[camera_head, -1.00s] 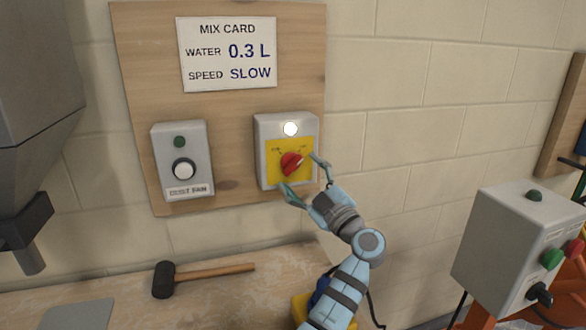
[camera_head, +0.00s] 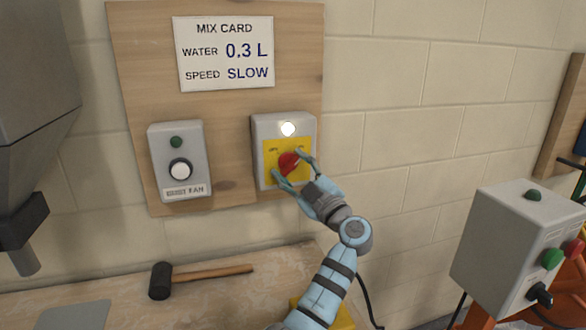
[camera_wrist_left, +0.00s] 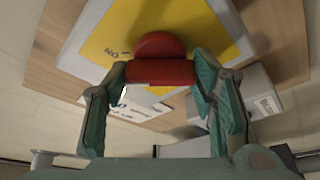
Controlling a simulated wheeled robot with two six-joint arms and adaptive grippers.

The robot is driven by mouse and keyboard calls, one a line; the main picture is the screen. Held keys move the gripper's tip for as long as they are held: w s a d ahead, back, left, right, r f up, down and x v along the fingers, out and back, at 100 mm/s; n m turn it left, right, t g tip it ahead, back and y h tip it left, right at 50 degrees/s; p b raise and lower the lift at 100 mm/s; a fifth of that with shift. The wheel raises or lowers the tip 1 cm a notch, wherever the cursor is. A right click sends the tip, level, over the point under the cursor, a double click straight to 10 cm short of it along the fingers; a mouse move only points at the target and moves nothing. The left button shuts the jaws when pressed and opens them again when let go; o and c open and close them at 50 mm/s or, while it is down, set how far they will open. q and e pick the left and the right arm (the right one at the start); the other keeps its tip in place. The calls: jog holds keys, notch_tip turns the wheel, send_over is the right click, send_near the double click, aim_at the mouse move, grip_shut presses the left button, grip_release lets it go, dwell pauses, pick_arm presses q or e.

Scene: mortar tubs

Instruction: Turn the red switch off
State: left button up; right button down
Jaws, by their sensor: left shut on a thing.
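The red switch (camera_head: 288,163) is a rotary knob on a yellow plate (camera_head: 270,149) on a grey box (camera_head: 262,128) fixed to a wooden board. A white lamp (camera_head: 288,129) above the knob is lit. My left gripper (camera_head: 294,170) is at the knob, with one finger on each side of it. In the left wrist view the red knob (camera_wrist_left: 160,65) sits between the fingertips, and the gripper (camera_wrist_left: 160,78) is shut on it. The gripper hides part of the knob and plate in the head view. My right gripper is in neither view.
A fan box (camera_head: 180,140) with a white button is on the board to the left. A mallet (camera_head: 200,276) lies on the bench below. A grey control box (camera_head: 510,245) with green and red buttons stands at the right. The block wall between is bare.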

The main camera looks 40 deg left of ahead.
pick_arm(q)
jog(key=shift+r+n, duration=0.15)
jog(key=shift+n, duration=0.25)
jog(key=n+p, duration=0.1)
jog(key=n, duration=0.1)
jog(key=n+g+p, duration=0.1)
jog(key=n, duration=0.1)
jog(key=shift+r+g+h, duration=0.1)
jog(key=shift+g+h, duration=0.2)
jog(key=shift+h, duration=0.1)
jog(key=n, duration=0.2)
jog(key=n+g+h+p, duration=0.1)
jog(key=n, duration=0.1)
jog(key=shift+n+h, duration=0.3)
jog(key=shift+n, duration=0.1)
jog(key=n+h+p, duration=0.1)
jog(key=n, duration=0.2)
jog(key=shift+n+h, duration=0.3)
jog(key=shift+n, duration=0.1)
jog(key=n+h, duration=0.1)
jog(key=n, duration=0.2)
jog(key=shift+t+h, duration=0.4)
jog(key=shift+n, duration=0.3)
jog(key=o, duration=1.1)
jog(key=shift+o, duration=0.2)
